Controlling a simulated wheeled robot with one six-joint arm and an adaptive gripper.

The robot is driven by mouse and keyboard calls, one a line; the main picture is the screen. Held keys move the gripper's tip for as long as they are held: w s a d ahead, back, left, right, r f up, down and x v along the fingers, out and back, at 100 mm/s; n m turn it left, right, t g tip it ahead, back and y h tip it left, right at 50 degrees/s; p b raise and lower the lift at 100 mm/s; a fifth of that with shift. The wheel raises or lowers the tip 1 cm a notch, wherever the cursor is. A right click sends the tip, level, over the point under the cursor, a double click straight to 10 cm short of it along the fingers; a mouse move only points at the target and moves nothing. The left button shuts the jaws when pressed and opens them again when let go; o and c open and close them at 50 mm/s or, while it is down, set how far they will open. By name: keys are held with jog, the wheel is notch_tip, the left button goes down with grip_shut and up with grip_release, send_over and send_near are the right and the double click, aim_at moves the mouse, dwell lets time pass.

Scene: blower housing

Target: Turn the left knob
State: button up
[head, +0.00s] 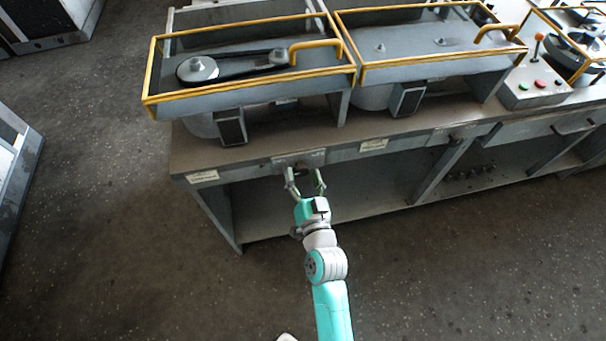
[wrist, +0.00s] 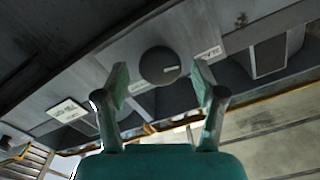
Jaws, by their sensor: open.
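The left knob (head: 304,165) is on the front rail of the bench, below the left guarded unit. In the wrist view the left knob (wrist: 160,64) is a round dark disc with a short pale mark pointing right and slightly up. My gripper (head: 305,177) is open and empty, just in front of the knob. In the wrist view my gripper (wrist: 161,78) has one finger on each side of the knob, with gaps visible. I cannot tell how far the fingertips are from the rail in depth.
A second knob (head: 455,141) sits farther right on the rail. Label plates (head: 202,176) mark the rail. Yellow-framed guards (head: 250,79) stand above, and a control box (head: 535,86) is at the right. The floor (head: 110,250) at left is clear.

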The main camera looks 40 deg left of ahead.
jog(key=v, duration=1.1)
jog(key=shift+d, duration=0.3)
jog(key=shift+s, duration=0.15)
jog(key=s+d+f+m+t+h, duration=0.1)
jog(key=s+d+f+h, duration=0.15)
jog(key=d, duration=0.85)
jog(key=s+d+f+m+t+h, duration=0.15)
jog(key=s+d+h, duration=0.25)
jog(key=d, duration=0.7)
jog(key=s+d+r+m+h, duration=0.1)
jog(key=s+d+r+h, duration=0.2)
jog(key=s+d, duration=0.3)
jog(key=s+d+r+m+h, duration=0.1)
jog(key=s+d+r+h, duration=0.3)
jog(key=s, duration=0.5)
jog(key=d+r, duration=0.2)
jog(key=shift+s+d, duration=0.3)
jog(key=shift+s, duration=0.05)
jog(key=shift+t, duration=0.25)
jog(key=shift+c, duration=0.2)
